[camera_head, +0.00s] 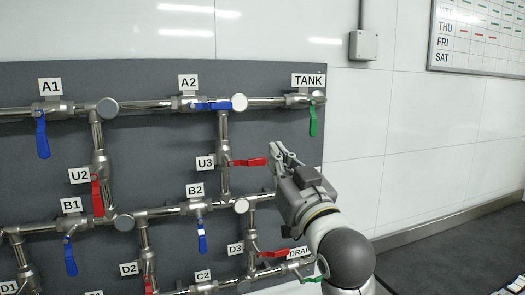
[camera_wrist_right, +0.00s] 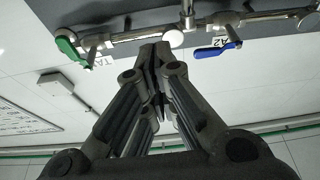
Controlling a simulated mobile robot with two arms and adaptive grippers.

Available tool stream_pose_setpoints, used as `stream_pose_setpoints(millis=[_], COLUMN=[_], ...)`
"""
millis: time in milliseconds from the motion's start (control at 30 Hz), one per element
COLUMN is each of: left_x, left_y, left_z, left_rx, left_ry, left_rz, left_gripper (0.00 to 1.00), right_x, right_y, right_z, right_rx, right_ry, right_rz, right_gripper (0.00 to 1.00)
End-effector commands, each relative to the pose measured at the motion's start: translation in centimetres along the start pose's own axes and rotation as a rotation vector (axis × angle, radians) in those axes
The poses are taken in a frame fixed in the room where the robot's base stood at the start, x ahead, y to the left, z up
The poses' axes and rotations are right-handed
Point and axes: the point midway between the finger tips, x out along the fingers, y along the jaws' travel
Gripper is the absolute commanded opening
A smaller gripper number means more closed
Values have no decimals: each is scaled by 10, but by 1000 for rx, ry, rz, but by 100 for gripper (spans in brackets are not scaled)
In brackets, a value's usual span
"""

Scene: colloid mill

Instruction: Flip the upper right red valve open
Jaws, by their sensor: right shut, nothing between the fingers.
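The upper right red valve handle, labelled U3, (camera_head: 249,162) sticks out to the right, crosswise to its vertical pipe. My right gripper (camera_head: 278,153) is shut and empty, with its fingertips just right of the handle's free end in the head view. I cannot tell whether they touch. In the wrist view, the shut fingers (camera_wrist_right: 155,52) point up toward the pipes, and the red U3 handle does not show there. My left gripper is not in view.
The green TANK handle (camera_head: 313,120) hangs down above right. The blue A2 handle (camera_head: 213,106) lies along its pipe above. The red D3 handle (camera_head: 274,253) and the blue B2 handle (camera_head: 201,236) are below.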

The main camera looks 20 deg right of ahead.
Motion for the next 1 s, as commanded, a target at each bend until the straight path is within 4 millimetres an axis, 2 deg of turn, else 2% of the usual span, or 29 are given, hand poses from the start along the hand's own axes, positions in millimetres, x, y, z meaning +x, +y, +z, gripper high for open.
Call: stream_pose_setpoints(millis=[233, 367, 467, 900, 933, 1000], left_x=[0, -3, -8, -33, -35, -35], left_y=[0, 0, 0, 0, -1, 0], left_z=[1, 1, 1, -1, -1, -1], left_rx=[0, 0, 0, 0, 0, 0], left_ry=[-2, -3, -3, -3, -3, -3], left_rz=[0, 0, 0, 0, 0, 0], left_gripper=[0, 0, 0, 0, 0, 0], right_x=[1, 9, 22, 99, 104, 98], right_y=[0, 0, 0, 0, 0, 0], right_z=[1, 0, 0, -1, -1, 13], right_rx=[0, 0, 0, 1, 0, 0], right_ry=[-2, -4, -4, -5, -4, -7], right_rz=[0, 0, 0, 0, 0, -1], right_gripper=[0, 0, 0, 0, 0, 0])
